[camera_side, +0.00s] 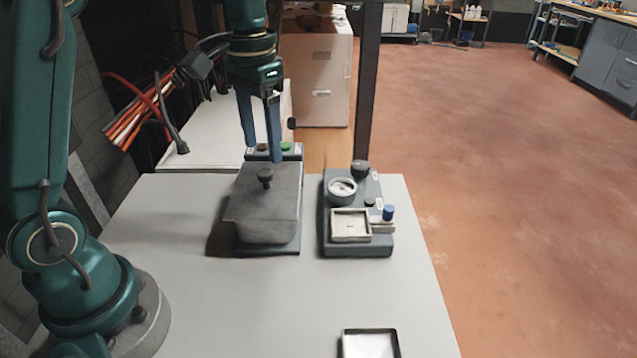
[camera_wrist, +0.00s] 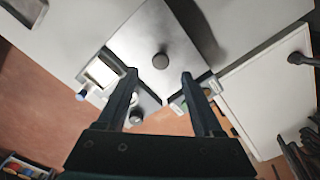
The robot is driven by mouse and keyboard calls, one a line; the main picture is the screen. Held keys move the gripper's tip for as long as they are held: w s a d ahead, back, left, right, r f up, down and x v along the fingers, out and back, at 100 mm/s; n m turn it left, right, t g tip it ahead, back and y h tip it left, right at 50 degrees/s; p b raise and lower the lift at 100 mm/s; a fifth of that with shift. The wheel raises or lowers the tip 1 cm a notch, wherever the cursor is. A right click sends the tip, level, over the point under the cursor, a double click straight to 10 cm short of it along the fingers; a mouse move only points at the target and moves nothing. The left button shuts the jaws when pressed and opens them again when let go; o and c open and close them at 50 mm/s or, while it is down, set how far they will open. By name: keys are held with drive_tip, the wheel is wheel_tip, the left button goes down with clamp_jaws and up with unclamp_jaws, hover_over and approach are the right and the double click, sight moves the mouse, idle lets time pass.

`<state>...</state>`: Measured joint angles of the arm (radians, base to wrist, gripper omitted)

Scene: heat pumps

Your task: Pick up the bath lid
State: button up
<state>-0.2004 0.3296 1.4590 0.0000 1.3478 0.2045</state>
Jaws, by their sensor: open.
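The bath lid (camera_side: 262,200) is a grey slab with a dark round knob (camera_side: 265,179) on top. It sits on the bath on the table, left of the instrument block. In the wrist view the lid (camera_wrist: 140,40) shows with its knob (camera_wrist: 161,61) beyond the fingertips, roughly between their lines. My gripper (camera_side: 263,155) is open and empty, with its fingers pointing down above the far end of the lid. In the wrist view the gripper (camera_wrist: 160,80) has a clear gap between its fingers. The bath body under the lid is mostly hidden.
An instrument block (camera_side: 357,247) with a dial, a square pan and a blue knob stands close on the right of the bath. Green and brown buttons (camera_side: 287,147) sit behind the lid. A small framed tray (camera_side: 369,346) lies at the front.

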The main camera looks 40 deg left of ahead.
sight(265, 172)
drive_tip(key=shift+f, duration=2.6)
clamp_jaws()
